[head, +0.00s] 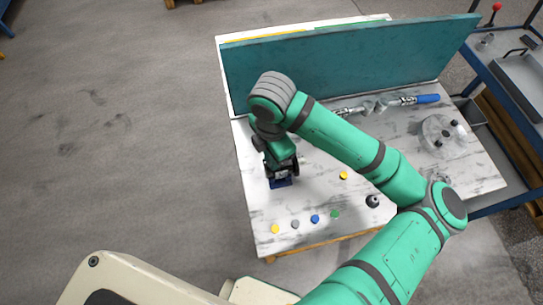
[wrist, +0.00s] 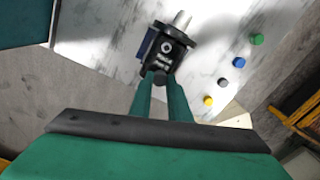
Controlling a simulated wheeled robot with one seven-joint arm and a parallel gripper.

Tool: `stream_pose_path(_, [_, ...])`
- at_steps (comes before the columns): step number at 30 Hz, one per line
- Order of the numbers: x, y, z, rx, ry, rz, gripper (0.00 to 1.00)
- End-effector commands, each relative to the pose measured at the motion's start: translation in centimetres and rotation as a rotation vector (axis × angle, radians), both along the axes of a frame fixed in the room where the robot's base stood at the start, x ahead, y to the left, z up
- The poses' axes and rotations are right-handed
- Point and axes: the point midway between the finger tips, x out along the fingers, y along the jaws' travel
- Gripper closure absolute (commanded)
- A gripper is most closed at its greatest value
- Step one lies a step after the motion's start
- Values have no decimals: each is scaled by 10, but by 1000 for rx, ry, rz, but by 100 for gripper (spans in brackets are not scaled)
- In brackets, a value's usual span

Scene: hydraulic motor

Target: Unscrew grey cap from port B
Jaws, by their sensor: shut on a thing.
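The hydraulic motor (wrist: 166,48) stands on the white worktable. It is black with a round flange and a pale shaft pointing away in the wrist view. My gripper (wrist: 160,76) is at the near end of the motor. Its two green fingers are shut on a small dark grey round cap (wrist: 160,82), which sits against the motor body. I cannot tell whether the cap is still threaded in the port. The port lettering is not readable.
Yellow (head: 276,229), grey (head: 295,224), blue (head: 315,219) and green (head: 335,213) caps lie in a row near the table's front edge. Another yellow cap (head: 344,175) lies farther right. A teal panel (head: 340,62) borders the back. A blue-handled tool (head: 428,99) lies at the right.

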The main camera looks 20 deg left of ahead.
Motion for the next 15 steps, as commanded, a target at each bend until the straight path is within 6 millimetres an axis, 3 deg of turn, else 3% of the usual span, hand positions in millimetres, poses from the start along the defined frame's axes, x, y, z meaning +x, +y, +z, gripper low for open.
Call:
stream_pose_path(8, [0, 0, 0, 0, -1, 28, 100])
stream_pose_path(15, [0, 0, 1, 0, -1, 277, 100])
